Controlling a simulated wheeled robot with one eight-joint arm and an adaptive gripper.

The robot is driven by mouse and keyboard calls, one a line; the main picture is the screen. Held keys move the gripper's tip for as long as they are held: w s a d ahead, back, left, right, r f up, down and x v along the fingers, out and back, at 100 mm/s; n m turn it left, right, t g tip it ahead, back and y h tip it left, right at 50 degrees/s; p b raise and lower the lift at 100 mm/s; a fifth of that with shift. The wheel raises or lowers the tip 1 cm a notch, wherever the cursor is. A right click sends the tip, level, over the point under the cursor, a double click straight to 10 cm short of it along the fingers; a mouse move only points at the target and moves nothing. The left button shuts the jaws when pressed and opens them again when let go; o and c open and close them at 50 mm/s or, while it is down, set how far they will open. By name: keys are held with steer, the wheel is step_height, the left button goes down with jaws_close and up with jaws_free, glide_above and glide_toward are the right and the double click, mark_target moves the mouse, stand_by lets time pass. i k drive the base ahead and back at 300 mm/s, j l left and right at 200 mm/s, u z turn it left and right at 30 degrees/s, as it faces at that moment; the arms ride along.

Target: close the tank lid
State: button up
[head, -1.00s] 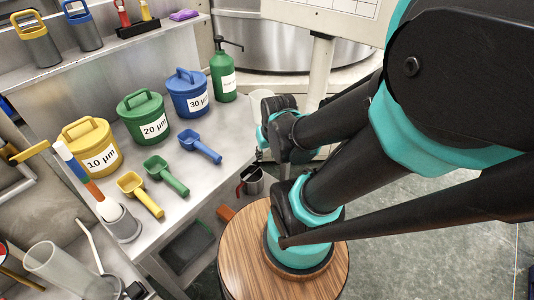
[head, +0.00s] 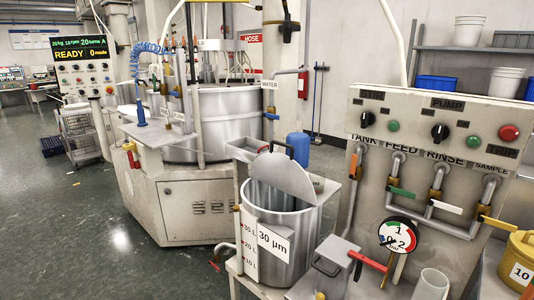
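The steel tank (head: 307,240) stands in the lower middle of the head view, with a "30 µm" label and litre marks on its side. Its grey metal lid (head: 283,174) is tilted up, and the tank's mouth is partly uncovered. A dark handle (head: 281,144) shows at the lid's upper edge. The inside of the tank is partly hidden behind the lid. My gripper is not in view, so where it is relative to the lid cannot be seen.
A control panel (head: 366,101) with pipes and coloured valve levers stands right of the tank. A pressure gauge (head: 398,236) and a clear cylinder (head: 431,286) are at the front right. A large lapping machine (head: 180,195) stands behind left. The floor (head: 85,220) at left is clear.

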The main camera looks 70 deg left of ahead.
mark_target(279, 171)
steer(key=u, duration=1.9)
steer(key=i+j+u, duration=0.4)
steer(key=u, duration=0.2)
steer(key=i, duration=0.1)
